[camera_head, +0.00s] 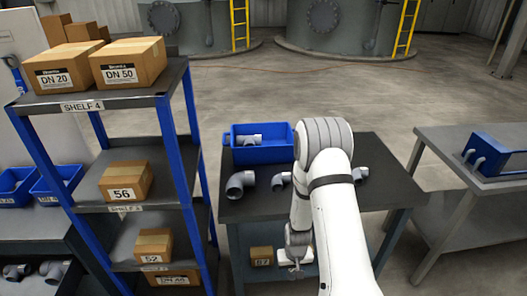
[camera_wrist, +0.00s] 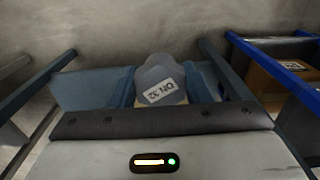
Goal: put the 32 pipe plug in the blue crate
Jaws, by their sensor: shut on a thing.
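The 32 pipe plug (camera_wrist: 160,82) is a grey rounded piece with a white label reading DN 32, seen in the wrist view. My gripper (camera_wrist: 162,98) is shut on it. In the head view my gripper (camera_head: 295,268) is low, in front of the table's lower shelf and below the tabletop; the plug is too small to make out there. The blue crate (camera_head: 233,156) stands at the back of the dark table, left of my arm, with a grey pipe fitting in it.
Grey elbow fittings (camera_head: 240,184) lie on the dark tabletop (camera_head: 245,208), some partly behind my arm. A small carton (camera_head: 262,256) sits on the lower shelf. A blue-posted shelf rack (camera_head: 178,130) with cartons stands left. Another table (camera_head: 440,150) stands right.

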